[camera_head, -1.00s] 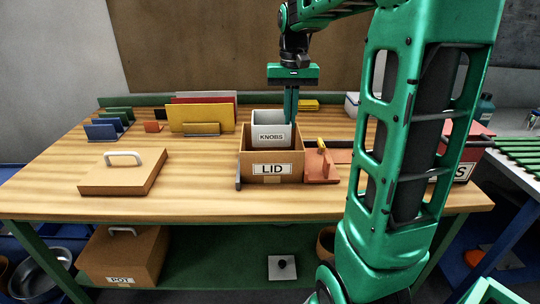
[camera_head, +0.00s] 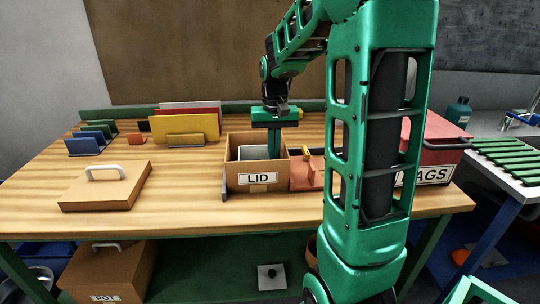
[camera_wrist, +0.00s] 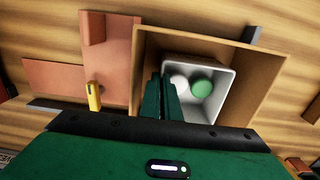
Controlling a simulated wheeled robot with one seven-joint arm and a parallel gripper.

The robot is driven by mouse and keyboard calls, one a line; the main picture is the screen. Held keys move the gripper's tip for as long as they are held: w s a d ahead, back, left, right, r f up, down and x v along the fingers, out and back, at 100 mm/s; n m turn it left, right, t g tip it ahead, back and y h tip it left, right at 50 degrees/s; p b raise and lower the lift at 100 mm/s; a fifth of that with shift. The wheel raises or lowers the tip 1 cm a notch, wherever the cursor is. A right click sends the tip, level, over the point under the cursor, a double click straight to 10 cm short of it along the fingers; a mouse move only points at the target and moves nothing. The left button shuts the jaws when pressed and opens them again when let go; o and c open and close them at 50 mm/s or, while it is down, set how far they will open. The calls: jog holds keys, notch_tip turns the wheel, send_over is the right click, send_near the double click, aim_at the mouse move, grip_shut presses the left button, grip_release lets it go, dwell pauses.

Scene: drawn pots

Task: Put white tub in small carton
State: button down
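The white tub (camera_head: 251,153) is down inside the small carton (camera_head: 236,181), which bears a LID label. Only the tub's upper part shows in the head view. In the wrist view the tub (camera_wrist: 222,108) stands upright in the carton (camera_wrist: 262,72) and holds a white round piece and a green round piece. My gripper (camera_head: 274,154) reaches down into the carton from above. In the wrist view its fingers (camera_wrist: 161,78) are close together at the tub's left wall, shut on that wall. The tub's underside is hidden, so I cannot tell whether it touches the carton floor.
An orange-red bracketed piece with a yellow grip (camera_head: 306,172) lies right beside the carton. Racks with yellow and red panels (camera_head: 186,127) stand behind. A red BAGS box (camera_head: 440,150) is at the right.

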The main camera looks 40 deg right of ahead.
jog(key=c, duration=2)
grip_release()
notch_tip(320, 180, up, 11)
jog(key=s+a+f, duration=0.2)
jog(key=s+f, duration=0.2)
jog(key=s, duration=0.4)
jog(key=s+a+f, duration=0.2)
jog(key=s+f, duration=0.2)
jog(key=s, duration=0.4)
jog(key=s+a+f, duration=0.2)
jog(key=s+f, duration=0.2)
jog(key=s, duration=0.4)
jog(key=shift+s+a, duration=0.1)
jog(key=shift+a, duration=0.25)
